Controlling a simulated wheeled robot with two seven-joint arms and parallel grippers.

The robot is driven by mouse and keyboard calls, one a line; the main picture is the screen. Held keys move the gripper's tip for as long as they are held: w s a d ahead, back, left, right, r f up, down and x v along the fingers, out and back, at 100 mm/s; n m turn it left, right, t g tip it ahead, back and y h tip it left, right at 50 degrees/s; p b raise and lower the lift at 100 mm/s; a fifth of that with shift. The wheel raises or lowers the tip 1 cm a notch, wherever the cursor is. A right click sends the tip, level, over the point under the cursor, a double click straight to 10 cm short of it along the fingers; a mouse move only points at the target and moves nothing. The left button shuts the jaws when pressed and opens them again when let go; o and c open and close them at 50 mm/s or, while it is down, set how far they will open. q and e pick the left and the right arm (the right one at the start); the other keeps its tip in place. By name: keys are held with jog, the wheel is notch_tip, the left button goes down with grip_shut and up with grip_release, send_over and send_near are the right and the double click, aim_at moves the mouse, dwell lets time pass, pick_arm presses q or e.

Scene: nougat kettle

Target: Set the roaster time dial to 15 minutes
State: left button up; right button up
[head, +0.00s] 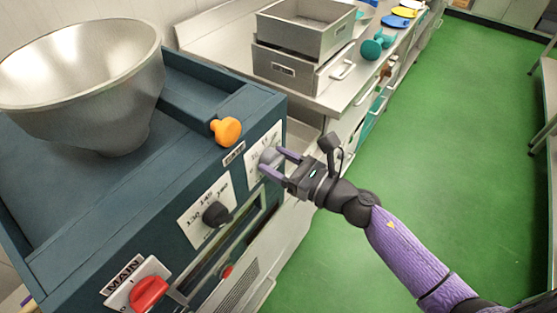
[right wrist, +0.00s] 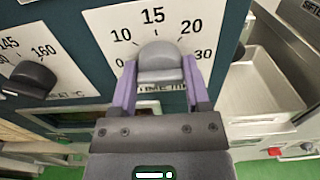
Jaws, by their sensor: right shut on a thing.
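The grey time dial (head: 268,156) is on the front of the blue roaster (head: 186,150). In the right wrist view the dial (right wrist: 160,60) sits on a white plate (right wrist: 112,20) marked 0, 10, 15, 20 and 30. My right gripper (head: 276,164) is shut on the dial, with one purple finger on each side of it; the fingers also show in the right wrist view (right wrist: 159,76). The dial's rounded top lies below the 15. I cannot make out a pointer mark on it. My left gripper is not in view.
A black temperature knob (head: 216,214) is beside the time dial, and a red MAIN switch (head: 149,294) is farther along the panel. An orange knob (head: 226,130) sticks out above. A steel bowl-shaped hopper (head: 85,80) stands on top. Green floor to the right is clear.

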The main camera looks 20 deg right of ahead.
jog(key=shift+c, duration=0.6)
jog(key=m+p, duration=0.1)
jog(key=m, duration=0.2)
jog(key=m+p, duration=0.2)
jog(key=m, duration=0.4)
jog(key=shift+m, duration=0.3)
jog(key=m+p, duration=0.1)
jog(key=m, duration=0.3)
jog(key=shift+d+f+m+p, duration=0.1)
jog(key=shift+m+p, duration=0.65)
jog(key=shift+m, duration=1.25)
